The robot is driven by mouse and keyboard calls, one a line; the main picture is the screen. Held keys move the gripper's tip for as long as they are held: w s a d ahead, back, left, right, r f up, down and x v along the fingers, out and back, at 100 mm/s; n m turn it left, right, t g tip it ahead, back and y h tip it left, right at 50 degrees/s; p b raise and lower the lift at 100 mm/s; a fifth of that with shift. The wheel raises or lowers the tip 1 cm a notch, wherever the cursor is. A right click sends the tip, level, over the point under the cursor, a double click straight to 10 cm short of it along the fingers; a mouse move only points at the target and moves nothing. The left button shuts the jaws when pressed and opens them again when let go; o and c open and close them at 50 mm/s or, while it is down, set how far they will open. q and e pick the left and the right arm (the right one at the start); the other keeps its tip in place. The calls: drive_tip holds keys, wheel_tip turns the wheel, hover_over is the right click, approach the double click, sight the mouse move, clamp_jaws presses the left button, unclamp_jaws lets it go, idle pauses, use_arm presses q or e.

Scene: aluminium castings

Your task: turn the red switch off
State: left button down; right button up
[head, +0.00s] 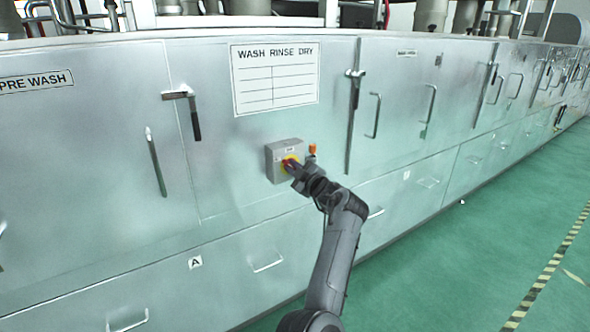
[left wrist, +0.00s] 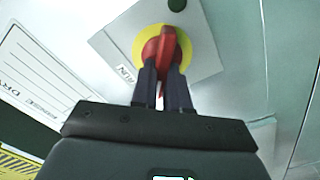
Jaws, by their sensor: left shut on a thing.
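The red switch (left wrist: 167,44) is a red rotary handle on a yellow round plate, on the front of a grey box (head: 283,150) fixed to the metal cabinet wall. In the left wrist view the handle points along the line of my fingers. My left gripper (left wrist: 161,75) has its two dark fingers on either side of the red handle, shut on it. In the head view my left gripper (head: 294,168) reaches the switch from the lower right and covers most of the handle. My right gripper is in neither view.
A small orange part (head: 312,149) sticks out right of the box. Door handles (head: 157,162) and latches (head: 190,112) project from the cabinet wall. A sign (head: 275,77) is above the box. The green floor (head: 450,245) at the right is clear.

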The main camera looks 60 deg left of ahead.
use_arm(q)
drive_tip(key=n+b, duration=0.1)
drive_tip(key=n, duration=0.3)
drive_tip(key=f+n+b, duration=0.1)
drive_tip(key=n, duration=0.3)
drive_tip(key=shift+s+f+b, duration=0.1)
drive_tip(key=shift+s+b, duration=0.05)
drive_tip(key=shift+b, duration=0.15)
idle(0.4)
drive_tip(key=c, duration=1.3)
unclamp_jaws()
drive_tip(key=shift+o, duration=0.9)
drive_tip(key=shift+a, duration=0.1)
drive_tip(key=shift+r, duration=0.2)
